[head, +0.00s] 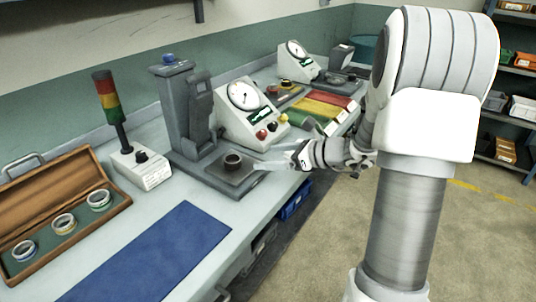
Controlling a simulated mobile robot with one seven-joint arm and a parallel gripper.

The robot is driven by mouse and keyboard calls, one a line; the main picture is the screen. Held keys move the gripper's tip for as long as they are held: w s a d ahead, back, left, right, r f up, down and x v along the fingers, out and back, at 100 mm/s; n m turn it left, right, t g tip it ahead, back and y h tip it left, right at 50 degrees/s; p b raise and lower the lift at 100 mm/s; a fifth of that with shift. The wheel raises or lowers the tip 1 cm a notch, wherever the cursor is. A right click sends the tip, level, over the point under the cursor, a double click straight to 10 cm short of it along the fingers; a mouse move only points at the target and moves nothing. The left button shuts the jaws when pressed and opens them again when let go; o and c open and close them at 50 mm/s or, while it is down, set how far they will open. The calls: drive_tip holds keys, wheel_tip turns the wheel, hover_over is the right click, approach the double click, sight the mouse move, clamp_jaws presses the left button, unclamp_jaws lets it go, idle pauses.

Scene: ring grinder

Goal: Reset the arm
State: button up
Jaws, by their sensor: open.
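My arm rises at the right of the head view, and its forearm reaches left over the bench's front edge. My gripper (262,165) points left, with its fingertips close to the dark ring (232,162) on the flat plate of the grey grinder (181,112). The fingers are small and pale here; they look open with nothing between them. The ring sits on the plate, apart from the fingers as far as I can tell.
A gauge box (243,115) stands behind the plate. A signal light (113,112) and an open wooden case (66,205) with three rings are at the left. A blue mat (150,255) lies clear in front. Shelves (512,100) stand far right, beyond open floor.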

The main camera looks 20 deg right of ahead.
drive_tip(key=s+a+r+n+g+h+p, duration=0.2)
drive_tip(key=s+a+r+n+g+p, duration=0.25)
drive_tip(key=s+a+r+n, duration=0.75)
drive_tip(key=s+d+r+n+h+p, duration=0.2)
drive_tip(key=s+n+h, duration=0.1)
drive_tip(key=s+n, duration=0.4)
drive_tip(key=s+d+r+n+h+p, duration=0.1)
drive_tip(key=s+r+n+h+p, duration=0.1)
drive_tip(key=s+n, duration=0.6)
drive_tip(key=shift+d+r+n+h, duration=0.35)
drive_tip(key=shift+r+h, duration=0.4)
drive_tip(key=shift+h, duration=0.25)
